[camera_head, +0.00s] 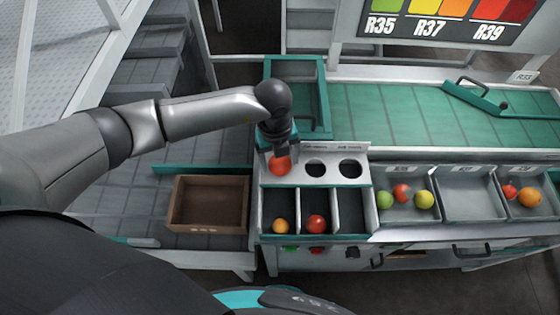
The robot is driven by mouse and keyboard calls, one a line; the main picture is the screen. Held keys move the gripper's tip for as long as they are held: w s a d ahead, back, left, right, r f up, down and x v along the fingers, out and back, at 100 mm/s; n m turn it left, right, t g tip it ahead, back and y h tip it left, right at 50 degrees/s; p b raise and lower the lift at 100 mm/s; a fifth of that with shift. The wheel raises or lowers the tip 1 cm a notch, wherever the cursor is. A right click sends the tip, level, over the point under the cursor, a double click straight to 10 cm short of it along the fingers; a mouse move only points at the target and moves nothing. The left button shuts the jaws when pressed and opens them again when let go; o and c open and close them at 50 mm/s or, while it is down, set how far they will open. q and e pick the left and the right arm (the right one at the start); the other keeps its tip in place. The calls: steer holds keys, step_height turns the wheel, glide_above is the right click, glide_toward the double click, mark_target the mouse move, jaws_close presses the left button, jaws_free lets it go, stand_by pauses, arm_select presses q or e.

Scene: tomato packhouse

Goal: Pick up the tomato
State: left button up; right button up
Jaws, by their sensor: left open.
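A red tomato (280,166) is at the left end of the white panel, in line with two dark round holes. My left gripper (278,158) points down right at this tomato from above. Its jaws are open and overlap the tomato's upper part; I cannot tell whether they touch it. Whatever lies under the tomato is hidden. Another red tomato (317,223) and an orange one (280,226) lie in separate compartments of the sorting box below the panel. My right gripper is not in view.
A brown crate (207,228) stands left of the box and looks empty. Grey bins on the right hold several tomatoes; the middle grey bin (470,207) is empty. A green conveyor (390,112) runs behind, and a colour chart (450,18) hangs above it.

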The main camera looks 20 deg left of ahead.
arm_select(q)
steer(key=shift+f, duration=0.5)
steer(key=c, duration=0.5)
steer(key=shift+c, duration=0.2)
steer(key=shift+r, duration=0.1)
